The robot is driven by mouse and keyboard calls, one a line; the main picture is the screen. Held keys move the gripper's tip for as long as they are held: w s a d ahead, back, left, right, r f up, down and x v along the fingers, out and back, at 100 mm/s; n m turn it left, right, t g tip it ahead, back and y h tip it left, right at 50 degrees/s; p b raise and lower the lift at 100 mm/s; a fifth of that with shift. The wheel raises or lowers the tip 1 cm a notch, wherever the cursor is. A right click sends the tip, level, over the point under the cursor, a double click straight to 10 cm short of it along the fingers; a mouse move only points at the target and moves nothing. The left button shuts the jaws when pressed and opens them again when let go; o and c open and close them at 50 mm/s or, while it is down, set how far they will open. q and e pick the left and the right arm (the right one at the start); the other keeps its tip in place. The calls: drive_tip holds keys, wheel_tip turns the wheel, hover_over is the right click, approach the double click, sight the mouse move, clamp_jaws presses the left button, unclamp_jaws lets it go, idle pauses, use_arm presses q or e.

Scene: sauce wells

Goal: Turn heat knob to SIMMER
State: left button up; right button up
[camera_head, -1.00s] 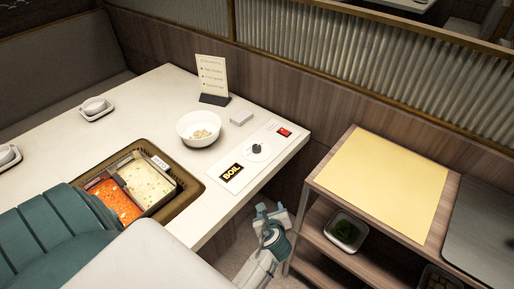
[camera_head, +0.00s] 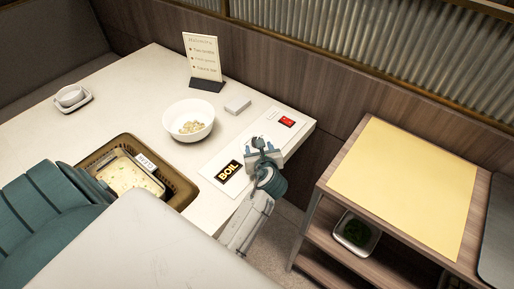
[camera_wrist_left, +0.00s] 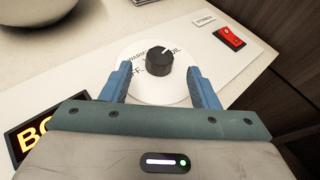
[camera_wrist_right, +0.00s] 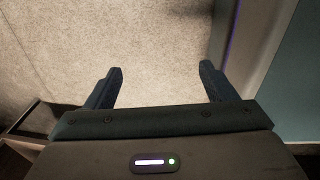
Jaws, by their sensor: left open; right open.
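The heat knob (camera_wrist_left: 159,60) is black and round, on a white dial plate with printed labels partly hidden. Its white pointer mark faces the upper right, near letters that look like the end of BOIL. A black display (camera_head: 229,170) beside it reads BOIL; part of it shows in the left wrist view (camera_wrist_left: 34,135). My left gripper (camera_head: 261,148) is open over the control panel and largely covers the knob in the head view. Its blue fingers (camera_wrist_left: 160,75) stand either side of the knob, apart from it. My right gripper (camera_wrist_right: 160,80) is open and empty, above the floor.
A red power switch (camera_head: 287,122) sits at the panel's far end. The hot pot (camera_head: 128,180) is left of the panel. A wooden shelf cart (camera_head: 329,170) stands to the right.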

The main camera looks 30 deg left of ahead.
use_arm(q)
drive_tip(key=shift+w+a+f+b, duration=0.5)
drive_tip(key=shift+w+a+f, duration=0.1)
drive_tip(key=shift+w+f, duration=0.1)
drive_tip(key=shift+w+a+f+b, duration=0.15)
drive_tip(key=shift+w+a+b, duration=0.75)
use_arm(e)
drive_tip(key=w+a+f, duration=0.1)
drive_tip(key=w+a, duration=0.1)
drive_tip(key=w, duration=0.5)
use_arm(q)
drive_tip(key=c, duration=1)
